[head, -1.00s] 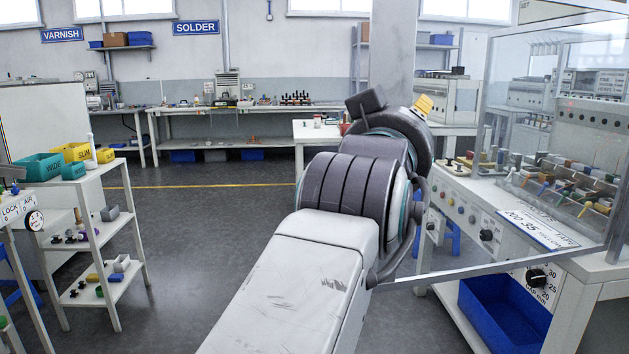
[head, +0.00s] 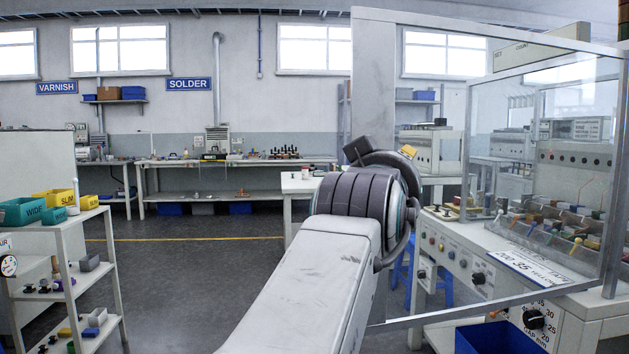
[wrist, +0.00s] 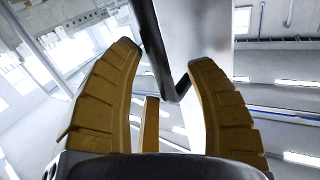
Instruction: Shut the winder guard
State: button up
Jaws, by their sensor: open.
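The winder guard (head: 490,28) is a large clear panel with a pale frame on the right of the head view. It stands swung out from the winder bench, its lower edge slanting toward me. My gripper (head: 409,152) has yellow fingers and is mostly hidden behind my arm, near the guard's left side. In the wrist view my gripper (wrist: 165,55) is open, its fingers wide apart. A dark bent bar (wrist: 160,50), perhaps the guard's handle, shows beyond and between the fingertips. I cannot tell whether they touch it.
The winder bench (head: 480,245) has knobs and rows of coloured connectors behind the guard. A blue bin (head: 500,337) sits beneath it. A shelf cart (head: 62,238) with yellow and teal bins stands at left. A long workbench (head: 240,163) lines the back wall. The floor between is clear.

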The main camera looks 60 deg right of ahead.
jog(key=shift+d, duration=0.3)
jog(key=shift+c, duration=0.3)
grip_shut()
